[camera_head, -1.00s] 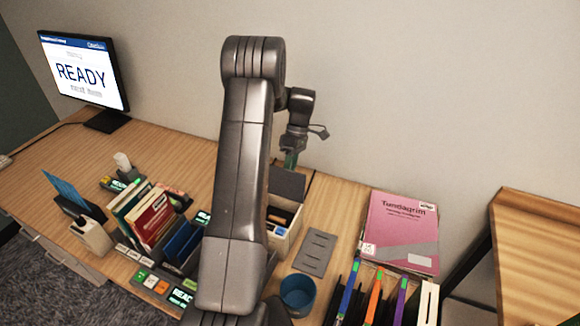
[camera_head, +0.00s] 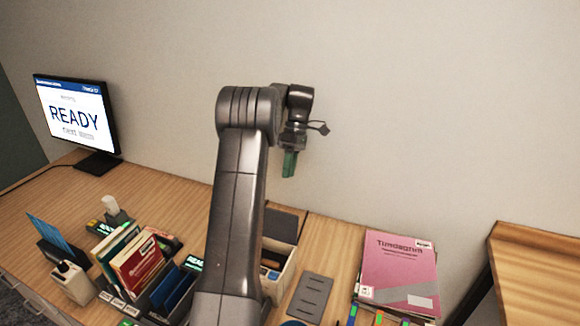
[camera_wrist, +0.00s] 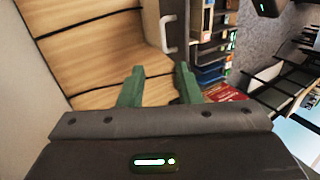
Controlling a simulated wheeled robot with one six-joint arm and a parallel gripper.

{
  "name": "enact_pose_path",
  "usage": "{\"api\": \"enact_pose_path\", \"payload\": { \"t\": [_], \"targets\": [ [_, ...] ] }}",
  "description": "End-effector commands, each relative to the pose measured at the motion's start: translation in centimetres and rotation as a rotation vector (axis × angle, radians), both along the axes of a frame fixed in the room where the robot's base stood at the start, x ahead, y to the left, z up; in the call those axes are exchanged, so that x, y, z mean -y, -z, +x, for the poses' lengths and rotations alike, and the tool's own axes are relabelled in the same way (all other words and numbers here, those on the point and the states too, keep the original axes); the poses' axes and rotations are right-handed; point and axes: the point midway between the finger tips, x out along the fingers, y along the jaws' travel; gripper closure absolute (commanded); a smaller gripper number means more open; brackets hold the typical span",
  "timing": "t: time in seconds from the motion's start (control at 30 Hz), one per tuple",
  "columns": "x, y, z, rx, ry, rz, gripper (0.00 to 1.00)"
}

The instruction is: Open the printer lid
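A beige box (camera_head: 284,283) with a dark upright panel (camera_head: 281,226) at its back stands on the desk, partly hidden behind my arm in the head view. It may be the printer with its lid raised, but I cannot tell. My gripper (camera_head: 289,164) is in the air above and behind this box, its green fingers pointing down and touching nothing. In the wrist view my gripper (camera_wrist: 158,82) has its two green fingers apart with nothing between them. A grey handle (camera_wrist: 166,35) on a pale edge lies beyond the fingers there.
A pink book stack (camera_head: 399,270) and a grey slotted plate (camera_head: 311,297) lie right of the box. A rack of books (camera_head: 140,265) and a monitor (camera_head: 75,120) reading READY are on the left. A separate wooden surface (camera_head: 535,265) is at the far right.

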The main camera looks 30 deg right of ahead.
Motion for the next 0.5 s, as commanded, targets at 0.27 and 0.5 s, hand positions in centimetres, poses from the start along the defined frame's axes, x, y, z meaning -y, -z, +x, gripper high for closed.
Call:
{"api": "enact_pose_path", "payload": {
  "t": [0.27, 0.5],
  "targets": [
    [0.43, -1.08, 0.37, 0.0, 0.0, 0.0, 0.69],
    [0.42, -1.1, 0.37, 0.0, 0.0, 0.0, 0.77]
  ]
}}
